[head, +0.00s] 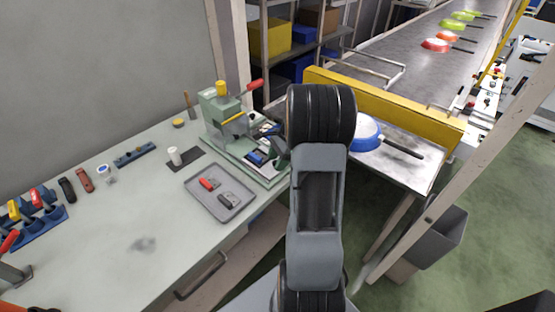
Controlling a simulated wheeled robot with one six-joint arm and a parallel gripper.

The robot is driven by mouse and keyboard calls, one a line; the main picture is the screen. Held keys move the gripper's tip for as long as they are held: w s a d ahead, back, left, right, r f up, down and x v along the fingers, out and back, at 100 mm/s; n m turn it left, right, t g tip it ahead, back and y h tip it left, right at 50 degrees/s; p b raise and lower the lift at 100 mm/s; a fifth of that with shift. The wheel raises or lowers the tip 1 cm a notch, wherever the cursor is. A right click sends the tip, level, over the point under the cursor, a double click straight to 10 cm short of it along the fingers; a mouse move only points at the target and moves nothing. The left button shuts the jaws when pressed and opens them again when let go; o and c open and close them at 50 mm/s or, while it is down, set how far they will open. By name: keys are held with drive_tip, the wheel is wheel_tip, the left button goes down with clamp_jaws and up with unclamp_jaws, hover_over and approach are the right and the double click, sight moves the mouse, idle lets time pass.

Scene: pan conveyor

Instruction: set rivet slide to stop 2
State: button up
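The green rivet press (222,115) stands at the right end of the bench, with a yellow cap on top and a red-handled lever. On its base is a slide area (262,155) with a blue piece; the stop marks are too small to read, so I cannot tell the slide's position. My arm covers the area just right of the press. Dark parts at the end of my arm, seemingly my gripper (279,142), show beside the slide area. Its fingers are too small and partly hidden to tell whether they are open or touch anything.
A grey tray (200,201) with a red and a dark handle lies in front of the press. A white cup (174,156) stands on a dark mat. Blue racks with handles are at the left. A blue pan (366,132) lies right of my arm, before a yellow rail (400,108).

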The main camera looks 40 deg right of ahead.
clamp_jaws()
drive_tip(key=shift+w, duration=0.1)
